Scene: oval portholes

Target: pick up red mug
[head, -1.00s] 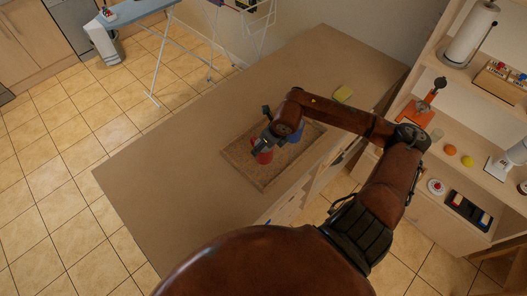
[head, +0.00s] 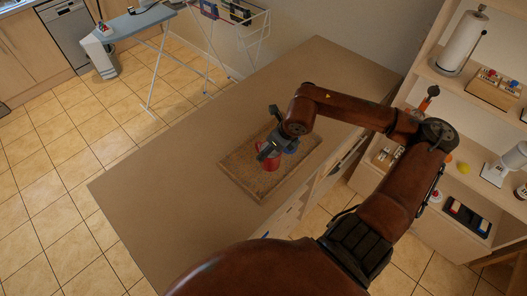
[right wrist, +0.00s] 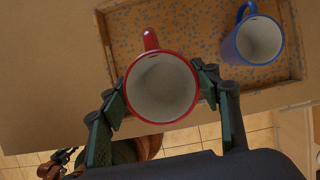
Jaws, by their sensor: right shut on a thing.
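The red mug (head: 269,155) shows at my right gripper, over the tray, in the head view. In the right wrist view the red mug (right wrist: 148,40) is upright and empty, its mouth facing the camera and its handle toward the tray. My right gripper (right wrist: 163,92) is shut on it, with a finger on each side of its body. It looks larger than the blue mug there and seems raised above the tray. My right gripper (head: 268,150) partly covers it in the head view. My left gripper is not in view.
A blue mug (right wrist: 259,40) stands in the speckled tray (right wrist: 200,22), to the right of the red mug. The tray (head: 233,178) lies on a wide brown counter (head: 165,185) with free room to its left. Shelves (head: 440,75) with several items stand at the right.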

